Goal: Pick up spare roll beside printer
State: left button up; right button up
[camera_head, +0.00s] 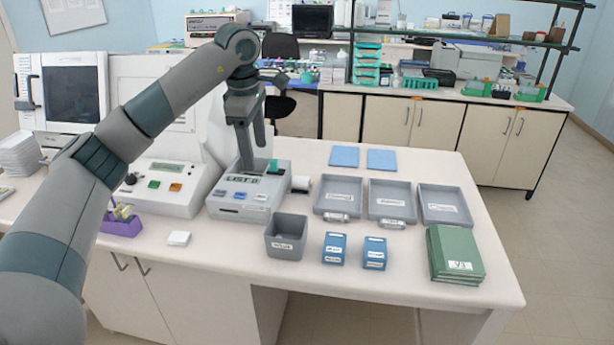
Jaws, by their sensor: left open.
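The printer (238,207) is a light grey boxy device with buttons on its sloped front, on the near bench left of centre. A small white roll (301,183) with a dark part lies against the printer's right side, which fits the spare roll. My left gripper (254,158) points down over the back of the printer, left of the roll. Its fingers are apart with nothing seen between them. Whether a fingertip touches the printer cannot be told. My right gripper is out of view.
A grey bin (286,237) stands in front of the roll, with two blue boxes (334,249) to its right. Three grey trays (338,196) and green folders (455,253) fill the right side. A white instrument (168,188) stands left of the printer.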

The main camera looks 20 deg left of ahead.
aim_at(298, 182)
jog(key=i, duration=0.9)
